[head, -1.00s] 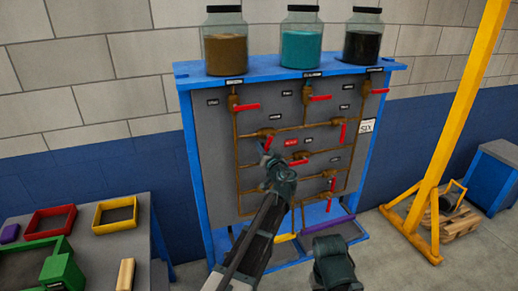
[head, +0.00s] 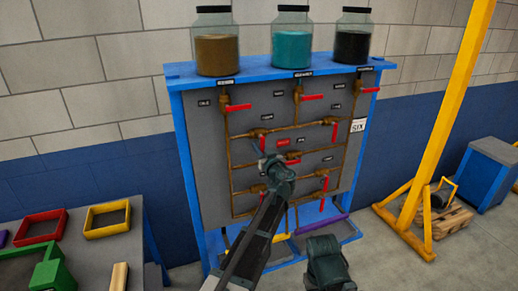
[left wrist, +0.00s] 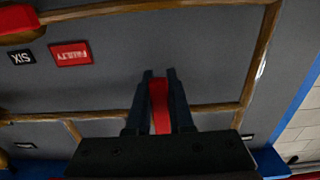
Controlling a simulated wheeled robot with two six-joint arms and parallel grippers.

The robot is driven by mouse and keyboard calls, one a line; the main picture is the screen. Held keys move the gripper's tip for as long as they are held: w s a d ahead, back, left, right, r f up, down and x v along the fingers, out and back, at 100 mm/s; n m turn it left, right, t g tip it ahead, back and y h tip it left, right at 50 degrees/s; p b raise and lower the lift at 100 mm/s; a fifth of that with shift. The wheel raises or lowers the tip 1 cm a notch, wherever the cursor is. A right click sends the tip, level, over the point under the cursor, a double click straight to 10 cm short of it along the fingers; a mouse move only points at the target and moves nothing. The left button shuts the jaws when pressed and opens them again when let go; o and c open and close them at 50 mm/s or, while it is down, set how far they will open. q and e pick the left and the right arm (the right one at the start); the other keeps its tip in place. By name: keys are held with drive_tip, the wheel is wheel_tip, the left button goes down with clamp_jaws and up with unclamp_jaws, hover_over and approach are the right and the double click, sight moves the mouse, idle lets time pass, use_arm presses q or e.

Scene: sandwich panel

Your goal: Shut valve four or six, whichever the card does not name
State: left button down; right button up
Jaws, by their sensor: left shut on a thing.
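My left gripper (head: 262,157) is at the middle left of the grey valve panel (head: 208,160). In the left wrist view it is shut on a red valve handle (left wrist: 160,105), which stands across a brown pipe. This valve's own label cannot be read. The white card (head: 358,126) on the panel's right edge reads SIX. In the upside-down left wrist view, a label reading SIX (left wrist: 22,57) sits beside a red FAULTY tag (left wrist: 70,53). Near them is another red handle (left wrist: 18,18), lying along its pipe; it also shows in the head view (head: 292,162).
Jars of brown (head: 217,55), teal (head: 292,50) and black (head: 354,48) material stand on the panel's top shelf. Several other red-handled valves are close around. A bench with coloured trays (head: 108,218) is at left, a yellow frame (head: 440,130) at right.

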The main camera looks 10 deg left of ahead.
use_arm(q)
drive_tip(key=c, duration=0.8)
unclamp_jaws()
drive_tip(key=shift+d, duration=0.1)
drive_tip(key=v, duration=1.3)
drive_tip(key=shift+s+d, duration=0.25)
drive_tip(key=shift+s, duration=0.05)
